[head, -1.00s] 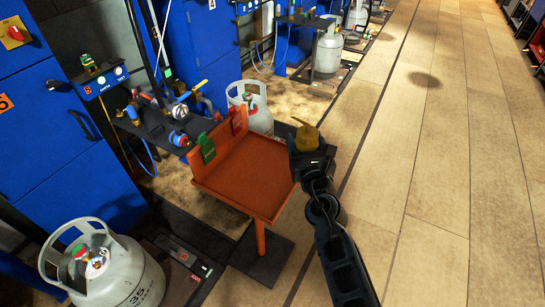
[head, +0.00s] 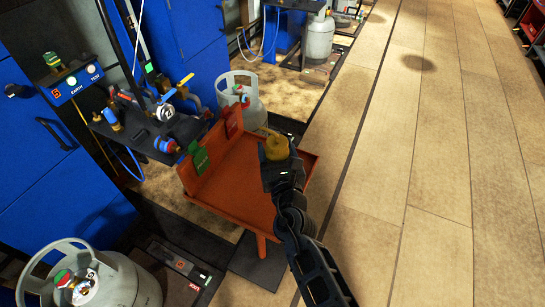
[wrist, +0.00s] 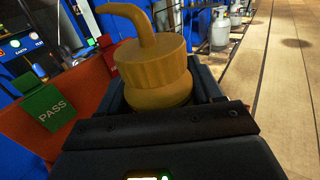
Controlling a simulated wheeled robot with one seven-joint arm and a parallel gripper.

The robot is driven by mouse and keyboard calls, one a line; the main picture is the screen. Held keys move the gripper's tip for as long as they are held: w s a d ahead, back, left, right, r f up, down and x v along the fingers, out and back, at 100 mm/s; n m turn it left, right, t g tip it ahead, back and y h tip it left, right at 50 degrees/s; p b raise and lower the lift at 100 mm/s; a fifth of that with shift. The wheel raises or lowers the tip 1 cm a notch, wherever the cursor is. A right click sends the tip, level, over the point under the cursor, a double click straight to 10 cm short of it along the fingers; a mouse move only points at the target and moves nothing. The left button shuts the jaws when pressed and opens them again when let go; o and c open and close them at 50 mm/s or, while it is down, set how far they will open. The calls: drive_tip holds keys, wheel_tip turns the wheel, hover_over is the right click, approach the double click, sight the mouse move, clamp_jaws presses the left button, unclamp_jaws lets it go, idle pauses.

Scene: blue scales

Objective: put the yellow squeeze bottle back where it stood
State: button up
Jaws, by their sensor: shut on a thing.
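The yellow squeeze bottle (head: 275,148) is upright in my gripper (head: 280,172), above the right part of an orange tray stand (head: 232,178). In the wrist view, the bottle (wrist: 152,62) shows its ribbed cap and bent spout. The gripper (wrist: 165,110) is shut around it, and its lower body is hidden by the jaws. The tray has a raised back panel with a green PASS tag (head: 201,161) and a red tag (head: 233,122). Whether the bottle touches the tray is hidden by my arm.
A grey gas cylinder (head: 236,92) stands behind the tray. Another cylinder (head: 110,280) is at the lower left. A dark bench with valves and a gauge (head: 160,125) is left of the tray. Open tiled floor (head: 430,200) lies to the right.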

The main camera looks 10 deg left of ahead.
drive_tip(key=shift+f+b, duration=1)
drive_tip(key=shift+f, duration=0.6)
drive_tip(key=shift+f, duration=0.1)
drive_tip(key=shift+f, duration=0.15)
drive_tip(key=o, duration=1.4)
drive_tip(key=shift+r, duration=0.25)
drive_tip(key=p+v, duration=0.1)
drive_tip(key=v, duration=1.1)
